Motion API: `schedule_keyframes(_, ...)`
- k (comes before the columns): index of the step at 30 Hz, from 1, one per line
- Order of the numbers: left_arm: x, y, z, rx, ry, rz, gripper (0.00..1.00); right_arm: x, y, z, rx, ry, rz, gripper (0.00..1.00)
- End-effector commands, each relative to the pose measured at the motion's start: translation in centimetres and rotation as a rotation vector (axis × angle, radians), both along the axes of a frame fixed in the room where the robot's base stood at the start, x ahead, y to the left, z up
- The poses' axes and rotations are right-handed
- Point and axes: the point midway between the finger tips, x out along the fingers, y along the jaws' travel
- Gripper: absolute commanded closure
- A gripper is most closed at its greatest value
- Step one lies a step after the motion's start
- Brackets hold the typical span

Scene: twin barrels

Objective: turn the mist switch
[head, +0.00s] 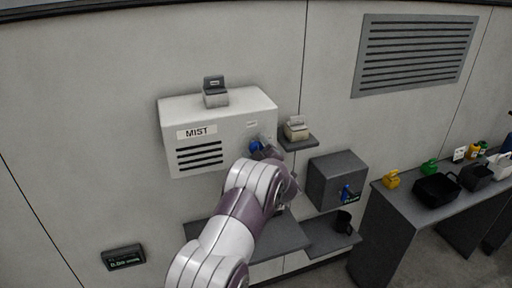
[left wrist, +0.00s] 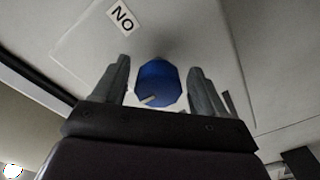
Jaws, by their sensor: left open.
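The mist switch is a blue knob (head: 256,146) on the front of the white box marked MIST (head: 221,108), at its right side. In the left wrist view the blue knob (left wrist: 158,83) has a short pale mark near its lower edge. My left gripper (head: 266,146) is at the knob and partly hides it in the head view. In the left wrist view the open fingers of the gripper (left wrist: 160,88) stand on either side of the knob, with a gap showing on both sides. My right gripper is out of view.
A small grey shelf (head: 299,143) juts out just right of the MIST box. A grey ledge (head: 287,236) lies below. A table (head: 392,195) with several containers stands right.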

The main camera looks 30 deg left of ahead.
Motion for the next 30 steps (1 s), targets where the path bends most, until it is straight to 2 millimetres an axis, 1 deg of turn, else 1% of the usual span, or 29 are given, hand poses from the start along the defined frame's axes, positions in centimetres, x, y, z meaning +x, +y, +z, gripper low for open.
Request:
schedule_keyframes(1,0.0,-0.03,-0.01,0.0,0.0,0.0,0.28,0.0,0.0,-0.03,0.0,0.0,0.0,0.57)
schedule_keyframes(2,0.0,-0.03,-0.01,0.0,0.0,0.0,0.32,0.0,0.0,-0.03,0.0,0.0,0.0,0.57)
schedule_keyframes(3,-0.01,-0.03,0.0,0.0,0.0,0.0,0.45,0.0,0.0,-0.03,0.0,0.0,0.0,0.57)
schedule_keyframes(5,0.0,-0.04,0.01,0.0,0.0,0.0,0.64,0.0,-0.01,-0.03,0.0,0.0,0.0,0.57)
schedule_keyframes(6,0.01,-0.05,0.02,0.001,0.0,-0.001,0.77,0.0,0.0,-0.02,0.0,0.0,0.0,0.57)
schedule_keyframes(7,0.01,-0.06,0.04,0.001,0.0,-0.001,0.83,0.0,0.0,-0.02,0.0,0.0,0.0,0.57)
schedule_keyframes(22,-0.01,0.0,0.13,0.015,0.013,0.001,0.84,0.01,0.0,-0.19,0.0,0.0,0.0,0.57)
schedule_keyframes(30,0.0,0.02,0.08,0.11,0.122,0.001,0.84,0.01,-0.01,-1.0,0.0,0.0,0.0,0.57)
